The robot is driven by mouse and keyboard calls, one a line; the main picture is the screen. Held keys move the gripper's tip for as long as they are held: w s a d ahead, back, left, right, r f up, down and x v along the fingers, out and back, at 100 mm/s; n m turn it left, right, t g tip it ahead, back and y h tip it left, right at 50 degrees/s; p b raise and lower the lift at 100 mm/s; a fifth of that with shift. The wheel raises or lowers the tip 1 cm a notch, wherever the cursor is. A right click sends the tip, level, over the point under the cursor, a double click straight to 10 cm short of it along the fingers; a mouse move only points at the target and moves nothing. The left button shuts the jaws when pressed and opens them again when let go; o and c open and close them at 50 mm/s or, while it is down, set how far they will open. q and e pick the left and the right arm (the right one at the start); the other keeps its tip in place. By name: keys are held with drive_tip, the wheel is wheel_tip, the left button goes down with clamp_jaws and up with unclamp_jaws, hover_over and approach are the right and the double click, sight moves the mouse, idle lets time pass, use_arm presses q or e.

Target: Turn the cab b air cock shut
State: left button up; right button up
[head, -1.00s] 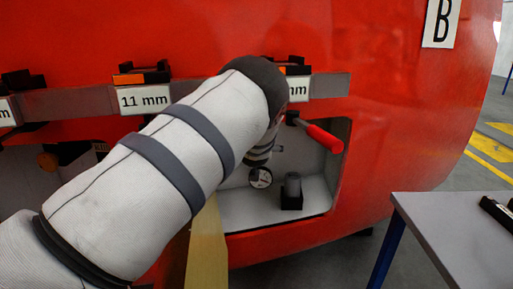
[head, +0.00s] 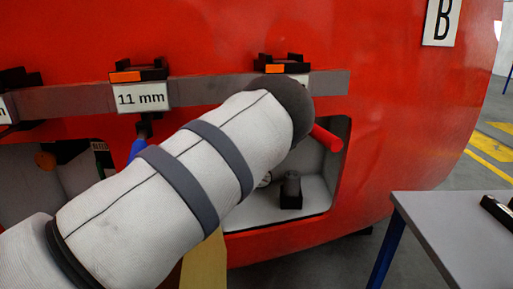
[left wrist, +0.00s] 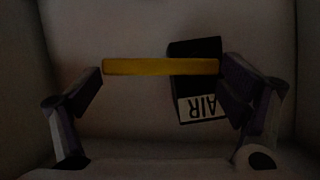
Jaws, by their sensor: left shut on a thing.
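In the left wrist view a yellow bar (left wrist: 150,67), which looks like the cock's lever, lies crosswise in the picture. My left gripper (left wrist: 160,72) is shut on it, with one finger at each end of the bar. Behind the bar is a black block (left wrist: 195,48) with a white AIR label (left wrist: 202,108), upside down in the picture. In the head view my left arm covers the gripper, the lever and much of the recess (head: 312,192) in the red nosecone. My right gripper is in neither view.
A red handle (head: 326,138) sticks out at the recess's upper edge. A small dark post (head: 291,188) stands on the recess floor. Above runs a grey rail (head: 205,90) with black-and-orange holders and an 11 mm label (head: 141,95). A grey table (head: 450,225) stands at right.

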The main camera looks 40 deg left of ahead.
use_arm(q)
drive_tip(key=o, duration=1.4)
drive_tip(key=shift+a, duration=0.1)
drive_tip(key=shift+o, duration=0.2)
drive_tip(key=v, duration=1.2)
